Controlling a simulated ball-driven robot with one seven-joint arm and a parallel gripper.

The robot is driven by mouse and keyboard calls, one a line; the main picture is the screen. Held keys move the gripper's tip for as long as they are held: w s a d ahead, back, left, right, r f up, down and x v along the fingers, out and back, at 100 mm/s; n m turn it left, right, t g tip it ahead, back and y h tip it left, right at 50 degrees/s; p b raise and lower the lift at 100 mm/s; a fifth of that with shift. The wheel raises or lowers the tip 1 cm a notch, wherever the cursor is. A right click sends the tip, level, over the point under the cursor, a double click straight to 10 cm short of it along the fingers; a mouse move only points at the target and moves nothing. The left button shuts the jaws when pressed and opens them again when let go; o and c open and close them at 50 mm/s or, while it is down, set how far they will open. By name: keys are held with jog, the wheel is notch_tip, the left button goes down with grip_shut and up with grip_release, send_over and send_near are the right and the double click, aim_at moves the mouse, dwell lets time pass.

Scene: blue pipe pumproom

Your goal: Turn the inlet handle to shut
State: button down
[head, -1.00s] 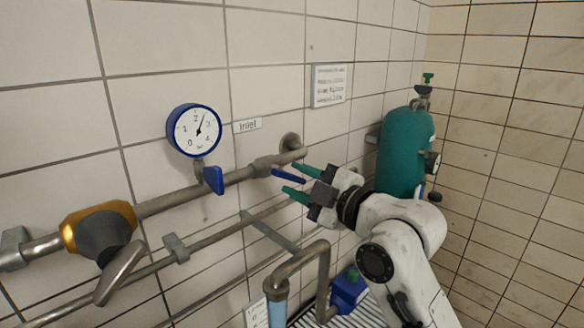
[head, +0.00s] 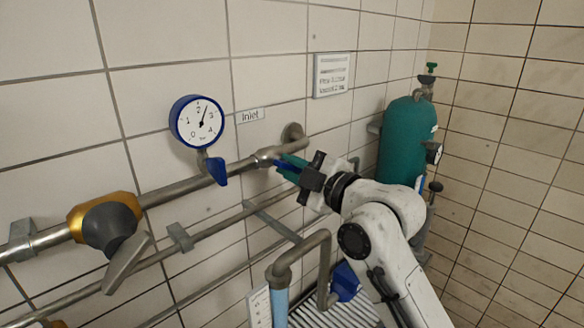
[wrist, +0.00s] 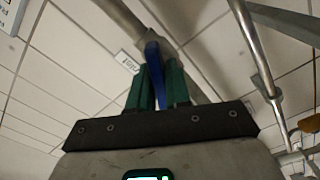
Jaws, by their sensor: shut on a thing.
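The inlet handle (head: 283,166) is a blue lever on the grey metal pipe, just below the "Inlet" label (head: 250,115). It sticks out from the pipe towards my gripper in the head view. In the wrist view, the blue lever (wrist: 153,60) runs between the two green fingers. My gripper (head: 287,168) is shut on the lever, and its fingers (wrist: 158,78) press on it from both sides. The fingers hide much of the lever in the head view.
A round gauge (head: 197,122) with a small blue handle (head: 216,172) below it is on the same pipe to the left. A yellow-collared valve (head: 108,222) is further left. A teal cylinder (head: 405,145) stands right. A bent pipe (head: 300,252) rises below my arm.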

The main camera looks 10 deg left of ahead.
jog(key=shift+f, duration=0.1)
dwell(0.3)
jog(key=shift+m+b, duration=0.5)
jog(key=shift+m, duration=0.5)
jog(key=m, duration=0.3)
jog(key=shift+a+m, duration=0.1)
jog(key=shift+m, duration=0.2)
jog(key=m, duration=0.6)
jog(key=shift+m+p, duration=0.3)
jog(key=c, duration=1.2)
grip_release()
jog(key=shift+o, duration=0.2)
